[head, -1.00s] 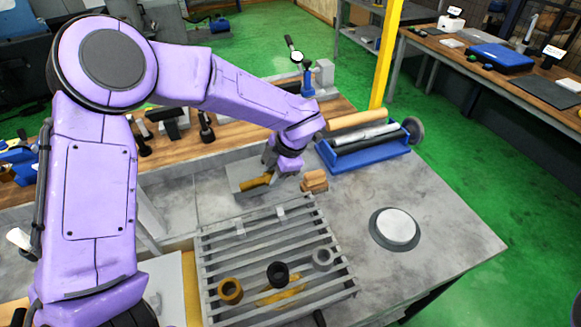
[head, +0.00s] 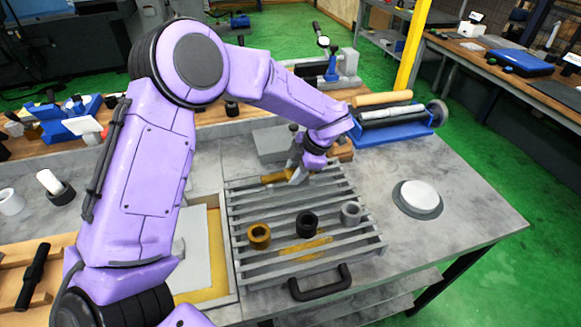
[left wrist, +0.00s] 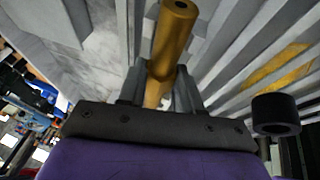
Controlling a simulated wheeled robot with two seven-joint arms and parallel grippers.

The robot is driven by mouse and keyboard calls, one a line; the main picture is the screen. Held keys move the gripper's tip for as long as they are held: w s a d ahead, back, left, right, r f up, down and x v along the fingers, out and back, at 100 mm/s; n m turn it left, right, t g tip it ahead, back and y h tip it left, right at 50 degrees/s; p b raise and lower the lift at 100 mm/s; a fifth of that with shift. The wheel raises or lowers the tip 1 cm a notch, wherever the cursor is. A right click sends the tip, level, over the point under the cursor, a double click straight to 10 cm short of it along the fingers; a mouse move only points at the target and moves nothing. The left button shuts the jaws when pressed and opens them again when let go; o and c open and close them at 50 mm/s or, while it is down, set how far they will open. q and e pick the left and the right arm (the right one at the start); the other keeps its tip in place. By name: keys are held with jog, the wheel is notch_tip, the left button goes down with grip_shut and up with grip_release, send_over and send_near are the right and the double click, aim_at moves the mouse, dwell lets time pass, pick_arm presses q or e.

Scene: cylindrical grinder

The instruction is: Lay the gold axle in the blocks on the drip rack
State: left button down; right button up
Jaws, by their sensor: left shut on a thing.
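The gold axle (head: 274,177) is in my left gripper (head: 297,174), over the far end of the grey slatted drip rack (head: 374,246). In the left wrist view the gold axle (left wrist: 175,35) sticks out between the two fingers of my left gripper (left wrist: 158,95), with grey slats to its right. The blocks at the rack's far side are hidden or too unclear behind the gripper and axle. I cannot tell whether the axle touches the rack. My right gripper is in neither view.
A gold ring (head: 258,237), a black ring (head: 307,223) and a grey ring (head: 351,213) stand on the rack. A grey plate (head: 272,143) lies beyond it. A blue cradle (head: 392,132) with rollers is at the back right. A white round disc (head: 419,194) sits on the right; bare table surrounds it.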

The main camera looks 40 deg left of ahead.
pick_arm(q)
jog(key=shift+w+a+r, duration=0.1)
jog(key=shift+w, duration=0.2)
jog(key=shift+s+r, duration=0.15)
jog(key=shift+s, duration=0.15)
jog(key=c, duration=1.2)
grip_release()
jog(key=shift+s+a+r, duration=0.1)
jog(key=shift+s+r, duration=0.05)
jog(key=shift+s, duration=0.2)
jog(key=o, duration=0.5)
jog(key=shift+s+a, duration=0.2)
jog(key=shift+s, duration=0.05)
jog(key=shift+w+d+f, duration=0.25)
jog(key=shift+w+d, duration=0.05)
jog(key=shift+w, duration=0.15)
jog(key=shift+d+r, duration=0.1)
jog(key=shift+r, duration=0.05)
jog(key=b+v, duration=0.2)
jog(key=v, duration=0.8)
jog(key=shift+s+r, duration=0.15)
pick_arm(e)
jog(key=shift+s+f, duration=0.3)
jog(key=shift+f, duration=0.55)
